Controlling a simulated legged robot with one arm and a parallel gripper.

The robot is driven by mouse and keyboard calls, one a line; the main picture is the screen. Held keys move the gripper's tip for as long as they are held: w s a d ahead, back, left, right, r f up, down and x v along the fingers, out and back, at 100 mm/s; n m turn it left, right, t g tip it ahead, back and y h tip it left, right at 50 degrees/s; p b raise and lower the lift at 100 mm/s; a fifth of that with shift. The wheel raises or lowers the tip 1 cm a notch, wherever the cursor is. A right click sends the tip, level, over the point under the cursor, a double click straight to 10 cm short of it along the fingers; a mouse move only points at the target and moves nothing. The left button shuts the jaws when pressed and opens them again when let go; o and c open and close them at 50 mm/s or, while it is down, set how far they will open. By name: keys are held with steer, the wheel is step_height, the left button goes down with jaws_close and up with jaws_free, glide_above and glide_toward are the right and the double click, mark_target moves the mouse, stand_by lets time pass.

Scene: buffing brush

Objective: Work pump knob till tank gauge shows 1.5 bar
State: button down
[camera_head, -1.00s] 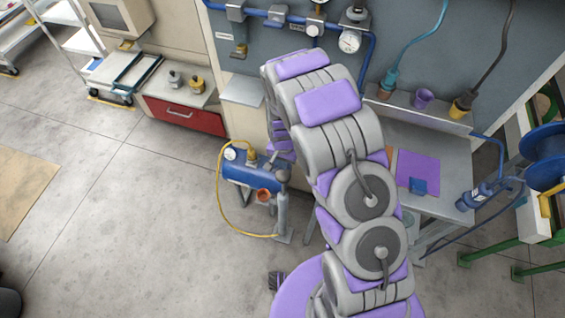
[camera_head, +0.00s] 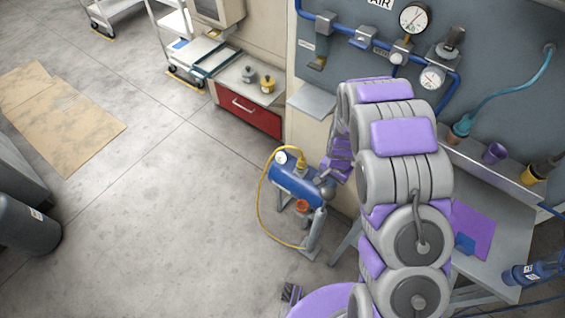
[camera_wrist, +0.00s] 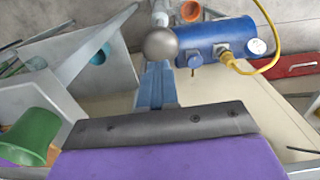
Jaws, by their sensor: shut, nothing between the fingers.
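The blue tank (camera_head: 296,178) stands on the floor with a small white-faced gauge (camera_head: 281,157) at its left end; the needle is too small to read. A grey pump cylinder (camera_head: 315,232) stands upright at its front. In the wrist view the pump's round grey knob (camera_wrist: 160,43) lies just beyond my fingertips, with the tank (camera_wrist: 202,40) and its gauge (camera_wrist: 256,46) to the right. My gripper (camera_wrist: 157,68) is shut and empty, pointing at the knob; contact cannot be told. In the head view my purple gripper (camera_head: 340,165) is beside the knob, partly hidden by my arm.
A yellow hose (camera_head: 262,211) loops from the tank to the pump base. A grey workbench (camera_head: 500,255) with a purple mat stands right of my arm. A red drawer cabinet (camera_head: 248,115) and a wall panel with gauges are behind. The floor to the left is open.

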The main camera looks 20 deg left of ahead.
mark_target(328, 191)
steer(key=shift+r, duration=0.1)
stand_by(0.6)
steer(key=shift+w+r, duration=0.1)
steer(key=shift+r, duration=0.2)
steer(key=shift+r+b, duration=1.35)
steer(key=shift+r, duration=2.7)
step_height(328, 191, down, 13)
steer(key=b, duration=0.2)
steer(key=shift+a+b, duration=0.15)
steer(key=shift+b, duration=0.15)
steer(key=shift+f, duration=0.35)
